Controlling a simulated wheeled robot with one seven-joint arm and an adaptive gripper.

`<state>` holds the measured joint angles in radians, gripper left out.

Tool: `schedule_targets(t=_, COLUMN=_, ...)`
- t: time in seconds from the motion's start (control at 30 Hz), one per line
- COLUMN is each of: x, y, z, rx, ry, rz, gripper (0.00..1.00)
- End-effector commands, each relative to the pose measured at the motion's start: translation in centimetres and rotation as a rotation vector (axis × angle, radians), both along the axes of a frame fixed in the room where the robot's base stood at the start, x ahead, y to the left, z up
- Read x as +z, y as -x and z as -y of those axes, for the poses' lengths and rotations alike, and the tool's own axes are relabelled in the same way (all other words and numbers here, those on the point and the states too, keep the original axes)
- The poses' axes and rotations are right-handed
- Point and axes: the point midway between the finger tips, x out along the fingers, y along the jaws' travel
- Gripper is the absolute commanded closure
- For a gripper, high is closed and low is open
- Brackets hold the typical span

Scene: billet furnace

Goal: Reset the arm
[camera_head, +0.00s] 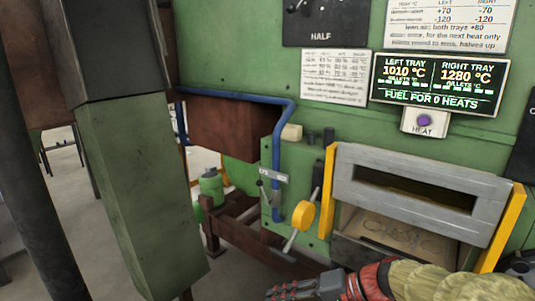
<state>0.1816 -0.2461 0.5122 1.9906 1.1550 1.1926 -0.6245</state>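My gripper (290,290) shows at the bottom edge of the head view, dark grey, pointing left. My arm enters from the bottom right, with a red part and a yellow-green sleeve behind the gripper. The gripper is partly cut off by the frame, and I cannot tell whether its fingers are open or shut. No held object is visible. It appears in front of the lower part of the green furnace panel (240,60), below the yellow-knobbed lever (303,215).
A grey furnace door (400,180) with a dark slot stands between yellow posts at right. A display (440,83) reads left tray 1010 °C, right tray 1280 °C, fuel for 0 heats. A purple HEAT button (424,121) sits below it. A blue pipe (276,150) runs left of the lever.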

Motion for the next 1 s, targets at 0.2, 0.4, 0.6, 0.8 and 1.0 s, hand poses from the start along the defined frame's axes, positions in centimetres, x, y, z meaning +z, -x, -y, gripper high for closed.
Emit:
schedule_targets(t=0.2, x=1.6, y=9.7, z=3.3, rx=0.075, ry=0.419, rz=0.038, gripper=0.64)
schedule_targets(t=0.4, x=3.1, y=14.9, z=9.5, rx=0.029, ry=0.773, rz=0.156, gripper=0.64)
schedule_targets(t=0.6, x=5.0, y=16.9, z=13.9, rx=-0.044, ry=0.977, rz=0.275, gripper=0.64)
schedule_targets(t=0.8, x=5.6, y=17.2, z=15.2, rx=-0.069, ry=1.031, rz=0.31, gripper=0.64)
schedule_targets(t=1.0, x=5.5, y=17.2, z=15.2, rx=-0.068, ry=1.03, rz=0.309, gripper=0.64)
